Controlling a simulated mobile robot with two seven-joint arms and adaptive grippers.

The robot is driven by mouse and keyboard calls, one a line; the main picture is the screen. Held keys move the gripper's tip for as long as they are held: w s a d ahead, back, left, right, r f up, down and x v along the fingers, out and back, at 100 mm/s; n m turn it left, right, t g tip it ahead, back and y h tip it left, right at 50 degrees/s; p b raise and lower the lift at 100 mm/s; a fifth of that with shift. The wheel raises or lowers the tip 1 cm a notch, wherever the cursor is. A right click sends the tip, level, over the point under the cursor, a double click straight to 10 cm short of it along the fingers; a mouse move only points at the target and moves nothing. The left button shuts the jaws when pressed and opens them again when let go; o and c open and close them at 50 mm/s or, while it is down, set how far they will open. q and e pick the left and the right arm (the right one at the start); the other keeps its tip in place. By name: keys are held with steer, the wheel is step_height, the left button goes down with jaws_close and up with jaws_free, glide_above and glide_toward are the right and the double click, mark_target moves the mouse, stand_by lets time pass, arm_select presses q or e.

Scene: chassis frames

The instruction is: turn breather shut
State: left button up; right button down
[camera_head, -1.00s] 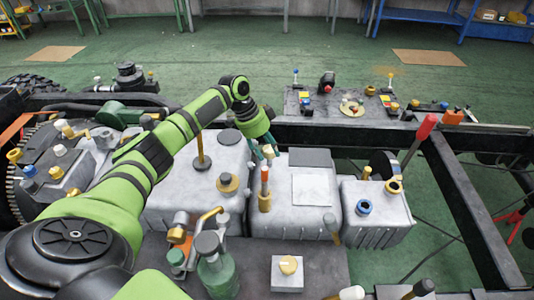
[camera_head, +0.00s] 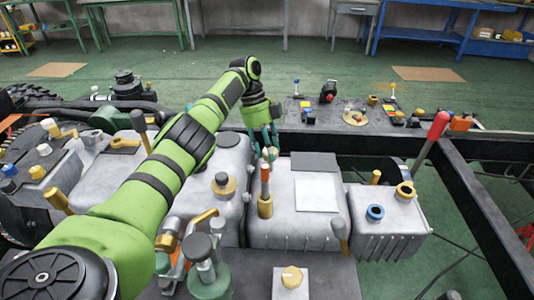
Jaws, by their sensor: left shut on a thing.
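My left arm reaches in from the left across the grey housings. My left gripper (camera_head: 268,142) points down at the gap between two grey boxes, its teal fingers shut on a small pale knob (camera_head: 271,154), which I take to be the breather. The fingers cover much of the knob, so its turn angle cannot be read. An upright lever with an orange-red grip and brass base (camera_head: 265,206) stands just in front of it. My right gripper is not in view.
The grey box (camera_head: 257,235) under the lever carries a pale plate (camera_head: 316,194). A blue ring cap (camera_head: 375,212) and a red-handled lever (camera_head: 431,140) stand to the right. A brass-capped knob (camera_head: 224,184) and a green bottle-like part (camera_head: 208,275) are close to my arm.

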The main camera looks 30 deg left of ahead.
arm_select(q)
steer(key=shift+w+d+r+m, duration=0.2)
steer(key=shift+d+m, duration=0.05)
steer(key=shift+m, duration=0.05)
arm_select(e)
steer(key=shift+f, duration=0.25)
arm_select(q)
steer(key=o, duration=1.1)
steer(key=shift+c, duration=0.2)
steer(key=shift+d, duration=0.1)
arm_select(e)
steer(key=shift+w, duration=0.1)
arm_select(q)
steer(key=shift+r, duration=0.2)
step_height(320, 180, up, 10)
steer(key=shift+f, duration=0.2)
